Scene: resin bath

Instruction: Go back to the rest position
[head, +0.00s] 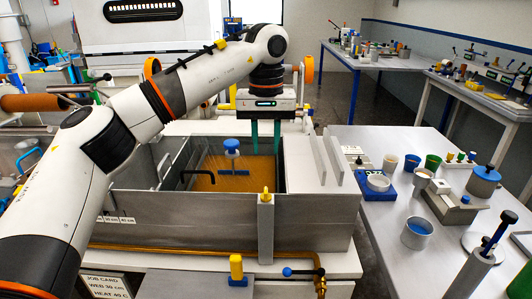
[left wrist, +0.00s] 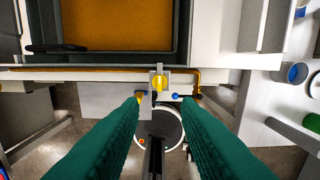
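My left gripper (head: 265,138) hangs from the left arm in front of the resin bath's far part in the head view, its teal fingers pointing down. In the left wrist view the two teal fingers (left wrist: 160,103) stand apart with nothing between them. Beyond their tips, below, is a grey post with a yellow knob (left wrist: 159,82); the knob also shows in the head view (head: 265,194). The grey bath (head: 180,216) holds amber liquid (head: 215,180). A blue-knobbed piece (head: 232,147) stands in it. My right gripper is in neither view.
A brass pipe (head: 200,252) runs along the bath's front. Grey plates (head: 325,160) stand at its right. The right table (head: 380,222) carries a scale (head: 375,185), cups and a blue-lidded pot (head: 484,181). Open floor (head: 385,105) lies behind.

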